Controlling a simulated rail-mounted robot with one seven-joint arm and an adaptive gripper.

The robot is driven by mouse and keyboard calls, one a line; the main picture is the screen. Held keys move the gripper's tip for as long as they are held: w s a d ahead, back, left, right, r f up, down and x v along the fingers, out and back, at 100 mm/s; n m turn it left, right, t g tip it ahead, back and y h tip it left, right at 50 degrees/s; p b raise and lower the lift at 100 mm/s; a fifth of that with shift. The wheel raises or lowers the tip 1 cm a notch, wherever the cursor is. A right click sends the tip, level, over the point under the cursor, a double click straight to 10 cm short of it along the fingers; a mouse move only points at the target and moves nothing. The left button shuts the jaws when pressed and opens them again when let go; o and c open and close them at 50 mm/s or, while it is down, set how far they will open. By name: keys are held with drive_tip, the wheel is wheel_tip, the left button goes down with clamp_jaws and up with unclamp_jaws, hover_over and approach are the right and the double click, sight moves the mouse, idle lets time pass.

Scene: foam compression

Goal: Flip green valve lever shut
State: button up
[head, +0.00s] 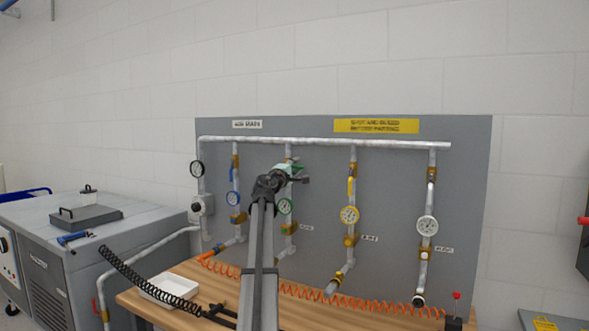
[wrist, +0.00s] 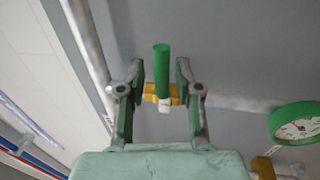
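The green valve lever (wrist: 161,72) shows in the wrist view, standing out from a brass valve body (wrist: 150,98) with a white nut at its base. My gripper (wrist: 159,80) is open, with one finger on each side of the lever in that picture. A gap shows on both sides, so neither finger appears to touch it; the depth between them is hard to tell. In the head view my gripper (head: 293,173) is in front of the upper part of the green-gauge pipe and mostly hides the lever there.
Neighbouring pipes carry a blue gauge (head: 232,198) and a yellow gauge (head: 349,214). An orange coiled hose (head: 385,303) lies on the wooden bench (head: 130,298).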

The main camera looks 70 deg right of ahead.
drive_tip(key=shift+a, duration=0.1)
drive_tip(key=v, duration=1.2)
drive_tip(key=shift+f, duration=0.15)
